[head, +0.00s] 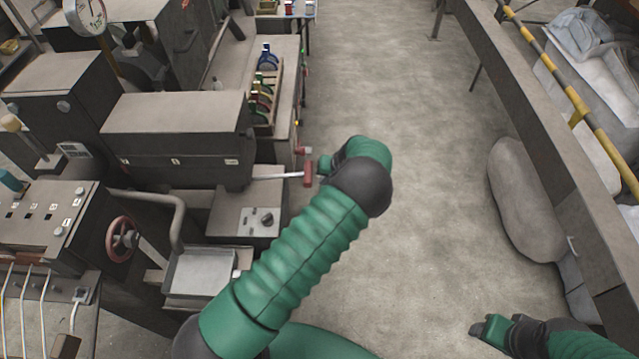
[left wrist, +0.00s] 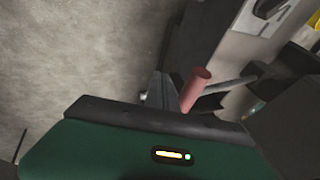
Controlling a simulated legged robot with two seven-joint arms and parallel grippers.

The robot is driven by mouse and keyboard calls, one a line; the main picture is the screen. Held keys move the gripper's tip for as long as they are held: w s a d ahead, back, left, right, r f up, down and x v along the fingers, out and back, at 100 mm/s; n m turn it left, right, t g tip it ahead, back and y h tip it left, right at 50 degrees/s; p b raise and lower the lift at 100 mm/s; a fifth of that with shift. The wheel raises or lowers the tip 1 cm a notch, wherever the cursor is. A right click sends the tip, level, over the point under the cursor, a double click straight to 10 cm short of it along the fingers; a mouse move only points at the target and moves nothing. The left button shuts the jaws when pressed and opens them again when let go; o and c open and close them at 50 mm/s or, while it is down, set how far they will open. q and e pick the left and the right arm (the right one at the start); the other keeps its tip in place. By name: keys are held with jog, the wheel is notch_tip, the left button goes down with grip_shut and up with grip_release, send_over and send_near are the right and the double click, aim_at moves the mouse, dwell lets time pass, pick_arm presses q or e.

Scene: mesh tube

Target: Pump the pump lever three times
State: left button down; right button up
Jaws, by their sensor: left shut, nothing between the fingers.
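The pump lever is a thin metal rod (head: 275,177) that sticks out to the right from the grey machine, with a red handle (head: 308,173) at its end. My left gripper (head: 325,165) is at the red handle, on its right side; its fingers look closed, and contact is hard to tell. In the left wrist view the red handle (left wrist: 195,90) stands just past the gripper housing, beside the fingers, with the rod running off to the right. My right gripper (head: 478,329) is at the bottom right, away from the machines; its fingers are too small to read.
A grey box-shaped machine (head: 180,140) stands behind the lever, and a panel with a dark knob (head: 266,218) lies below it. A red handwheel (head: 122,233) is at the left.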

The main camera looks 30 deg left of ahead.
pick_arm(q)
jog(key=shift+w+v, duration=0.3)
jog(key=shift+v, duration=3.35)
jog(key=s+d+r+m+h, duration=0.1)
jog(key=s+d+r+m, duration=0.1)
jog(key=s, duration=0.6)
jog(key=s+d+r+m+t+h, duration=0.1)
jog(key=s+d+r+h, duration=0.1)
jog(key=s+d, duration=0.3)
jog(key=s+d+r+m+h, duration=0.2)
jog(key=s+d, duration=0.2)
jog(key=s, duration=0.7)
jog(key=shift+s+m+t+b, duration=0.25)
jog(key=shift+m+t+b, duration=0.05)
jog(key=shift+b, duration=0.1)
pick_arm(e)
jog(key=shift+s+f, duration=0.1)
jog(key=shift+f, duration=0.5)
